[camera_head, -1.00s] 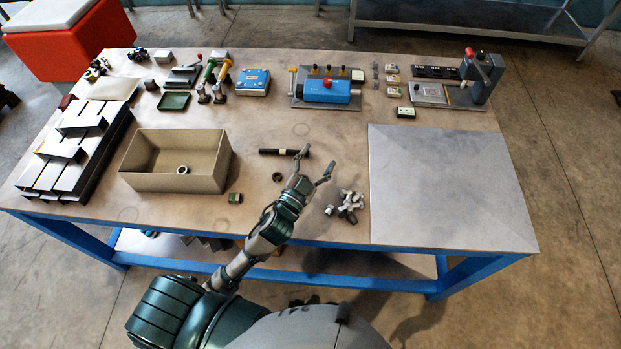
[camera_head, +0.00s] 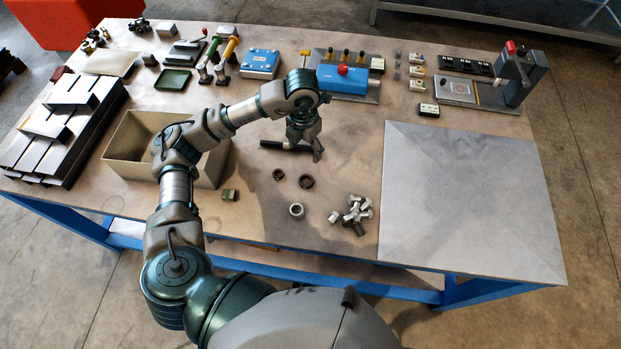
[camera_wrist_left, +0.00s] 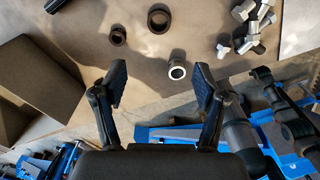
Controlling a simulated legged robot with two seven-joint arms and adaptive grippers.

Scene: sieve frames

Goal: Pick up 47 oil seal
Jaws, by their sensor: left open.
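Three ring parts lie on the table: a small dark ring (camera_head: 279,174), a larger dark ring (camera_head: 306,181) and a silver ring (camera_head: 296,210). I cannot tell by markings which is the oil seal. In the left wrist view the small dark ring (camera_wrist_left: 118,35), larger dark ring (camera_wrist_left: 158,20) and silver ring (camera_wrist_left: 177,70) lie beyond my open fingers. My left gripper (camera_head: 304,149) is open and empty, pointing down beyond the rings, near a black rod (camera_head: 272,145). It also shows in the left wrist view (camera_wrist_left: 158,82). My right gripper is not in view.
A pile of bolts (camera_head: 352,212) lies right of the silver ring. A beige box (camera_head: 120,160) is partly hidden by my left arm. A small green block (camera_head: 230,195) lies left of the rings. A grey plate (camera_head: 465,195) covers the table's right side.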

